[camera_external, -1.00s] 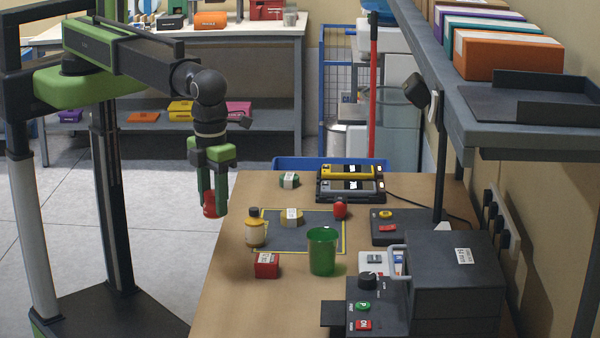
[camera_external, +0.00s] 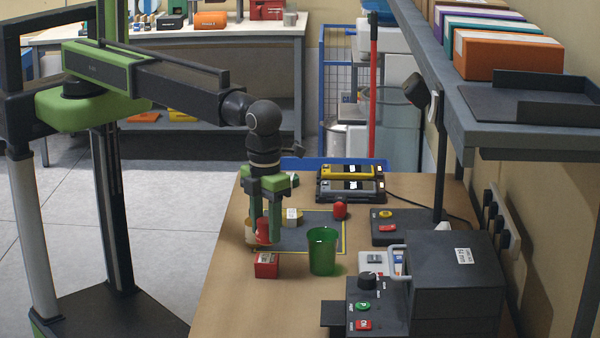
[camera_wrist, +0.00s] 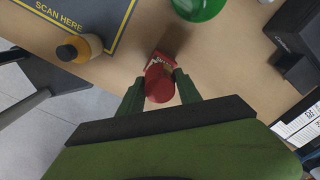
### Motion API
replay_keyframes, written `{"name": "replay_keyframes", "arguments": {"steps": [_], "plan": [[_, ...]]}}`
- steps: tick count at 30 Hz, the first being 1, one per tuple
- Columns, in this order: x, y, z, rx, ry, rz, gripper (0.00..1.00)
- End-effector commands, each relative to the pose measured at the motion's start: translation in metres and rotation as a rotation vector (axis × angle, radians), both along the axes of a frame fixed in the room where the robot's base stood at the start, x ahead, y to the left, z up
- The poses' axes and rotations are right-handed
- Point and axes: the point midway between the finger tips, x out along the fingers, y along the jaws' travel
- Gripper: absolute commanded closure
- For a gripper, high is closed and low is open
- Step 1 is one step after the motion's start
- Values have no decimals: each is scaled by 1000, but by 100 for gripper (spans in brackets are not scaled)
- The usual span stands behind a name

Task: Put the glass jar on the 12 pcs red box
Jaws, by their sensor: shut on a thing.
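My gripper (camera_external: 263,237) is shut on a small red, round jar (camera_external: 263,229), which I take to be the glass jar. It holds the jar upright or nearly so, above the left part of the table. The red box (camera_external: 266,265) with a white label sits on the table just below and in front of the jar. In the wrist view the jar (camera_wrist: 158,84) is between the two green fingers (camera_wrist: 159,90), and it partly covers the red box (camera_wrist: 169,48). The box's printed count cannot be read.
A green cup (camera_external: 322,252) stands right of the red box. A yellow bottle (camera_wrist: 80,48) stands by the scan mat (camera_wrist: 92,12), partly hidden behind my gripper in the external view. A dark machine (camera_external: 455,275) fills the right side.

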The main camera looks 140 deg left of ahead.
Motion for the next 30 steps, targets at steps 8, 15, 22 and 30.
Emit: {"name": "replay_keyframes", "arguments": {"steps": [8, 15, 22, 30], "plan": [[0, 0, -42, 0, 0, 0, 100], [0, -1, -38, 0, 0, 0, 100], [0, -1, -40, 0, 0, 0, 42], [0, -1, -40, 0, 0, 0, 38]]}}
